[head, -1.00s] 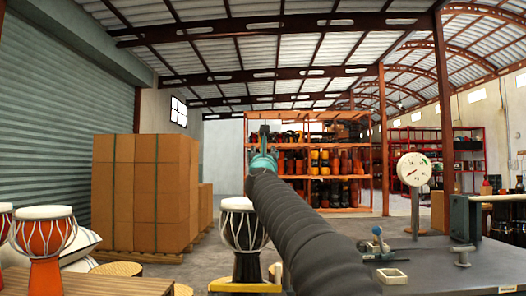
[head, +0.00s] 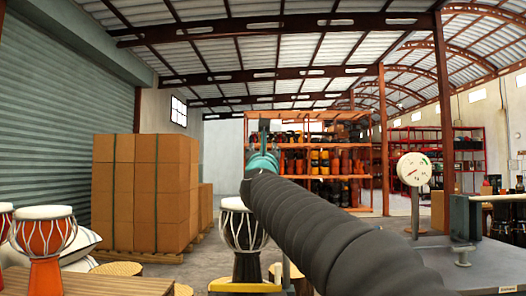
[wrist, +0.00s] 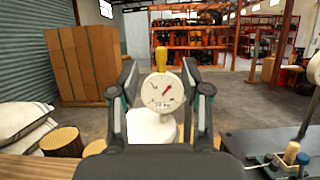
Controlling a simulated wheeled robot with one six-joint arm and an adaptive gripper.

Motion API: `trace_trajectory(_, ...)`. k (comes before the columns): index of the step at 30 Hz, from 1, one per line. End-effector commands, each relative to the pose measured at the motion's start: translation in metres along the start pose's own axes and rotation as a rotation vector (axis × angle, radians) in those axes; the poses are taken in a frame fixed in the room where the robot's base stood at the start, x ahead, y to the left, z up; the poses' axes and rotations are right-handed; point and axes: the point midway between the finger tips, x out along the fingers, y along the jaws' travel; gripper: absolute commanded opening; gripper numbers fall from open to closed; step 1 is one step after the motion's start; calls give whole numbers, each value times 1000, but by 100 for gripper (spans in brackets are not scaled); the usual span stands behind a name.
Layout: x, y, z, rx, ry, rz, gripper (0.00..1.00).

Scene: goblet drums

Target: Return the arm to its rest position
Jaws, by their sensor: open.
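My arm (head: 310,225) stretches forward from the lower right of the head view. My gripper (head: 264,132) is at its far end, seen small against the orange shelves. In the wrist view my gripper (wrist: 158,68) has its two fingers apart, one on each side. A round white gauge with a red needle (wrist: 162,91) shows between the fingers, above a white rounded surface (wrist: 150,126). I cannot tell whether the fingers touch either one. In the head view a white-topped goblet drum (head: 243,232) stands just left of my arm.
A grey bench (head: 490,262) with a dial gauge on a post (head: 414,169) is at the right. Stacked cartons (head: 145,190) and an orange goblet drum (head: 44,240) are at the left. Orange shelves (head: 320,204) stand behind. Open floor shows between cartons and shelves.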

Motion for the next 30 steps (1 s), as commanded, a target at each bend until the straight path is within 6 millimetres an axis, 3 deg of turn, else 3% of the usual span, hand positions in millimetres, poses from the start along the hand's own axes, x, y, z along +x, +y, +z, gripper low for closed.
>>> trace_trajectory(11,0,0,0,-30,0,0,48)
trace_trajectory(14,0,5,-2,-128,9,25,48)
trace_trajectory(17,-1,23,-12,-330,27,108,48)
trace_trajectory(20,-10,49,-53,-610,68,248,48)
trace_trajectory(23,-31,72,-100,-901,96,421,48)
trace_trajectory(26,-64,84,-141,-1185,97,612,48)
trace_trajectory(30,-128,77,-193,-1568,62,913,48)
